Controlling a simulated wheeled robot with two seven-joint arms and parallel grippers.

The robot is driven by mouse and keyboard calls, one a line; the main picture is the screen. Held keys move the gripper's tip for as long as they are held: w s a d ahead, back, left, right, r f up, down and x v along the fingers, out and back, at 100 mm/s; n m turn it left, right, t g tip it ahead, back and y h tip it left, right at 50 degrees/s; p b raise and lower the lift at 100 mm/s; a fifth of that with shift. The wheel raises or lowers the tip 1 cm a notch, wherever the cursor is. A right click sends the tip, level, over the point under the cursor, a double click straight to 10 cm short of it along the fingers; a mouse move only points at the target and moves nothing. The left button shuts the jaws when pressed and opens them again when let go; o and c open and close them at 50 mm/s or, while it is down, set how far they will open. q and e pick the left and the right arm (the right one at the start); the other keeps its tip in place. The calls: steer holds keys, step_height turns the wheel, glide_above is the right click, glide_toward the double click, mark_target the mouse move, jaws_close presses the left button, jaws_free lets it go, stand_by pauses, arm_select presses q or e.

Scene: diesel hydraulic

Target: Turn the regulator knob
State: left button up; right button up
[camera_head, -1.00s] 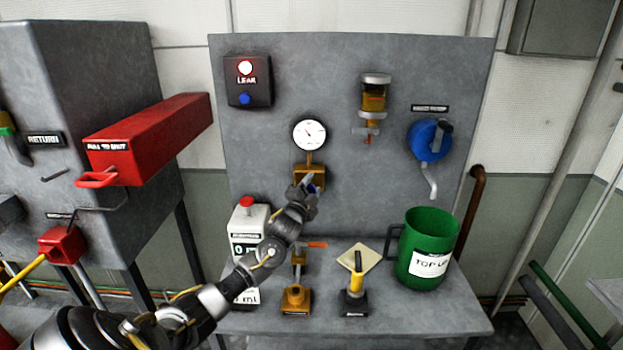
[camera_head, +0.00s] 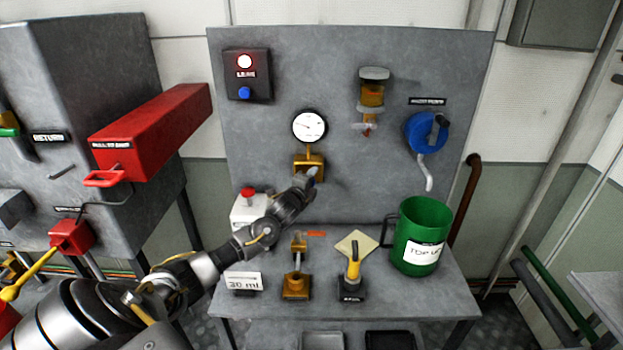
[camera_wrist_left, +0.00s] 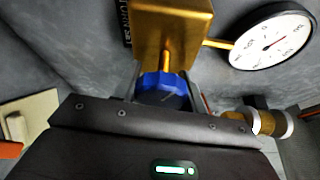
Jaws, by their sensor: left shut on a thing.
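The regulator is a brass block (camera_head: 304,166) on the grey panel, below a round white gauge (camera_head: 309,126). In the left wrist view the brass block (camera_wrist_left: 172,32) is close, with the blue regulator knob (camera_wrist_left: 163,84) on a short brass stem. The gauge (camera_wrist_left: 271,36) shows at the right there. My left gripper (camera_head: 311,178) is at the knob, shut on it; in the wrist view its dark body hides the knob's lower part and most of the fingers. The gauge needle points to the left in the head view. My right gripper is not in view.
A green mug (camera_head: 418,240), a yellow-handled tool (camera_head: 353,270) and a brass valve piece (camera_head: 297,284) stand on the bench. A white container (camera_head: 249,212) is partly behind my left arm. A red box (camera_head: 157,128) juts out at the left.

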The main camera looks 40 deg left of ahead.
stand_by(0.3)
arm_select(q)
steer(key=o, duration=1)
steer(key=b+v, duration=0.3)
steer(key=v, duration=0.7)
steer(key=shift+s+d, duration=0.1)
steer(key=shift+s, duration=0.3)
steer(key=shift+f, duration=0.1)
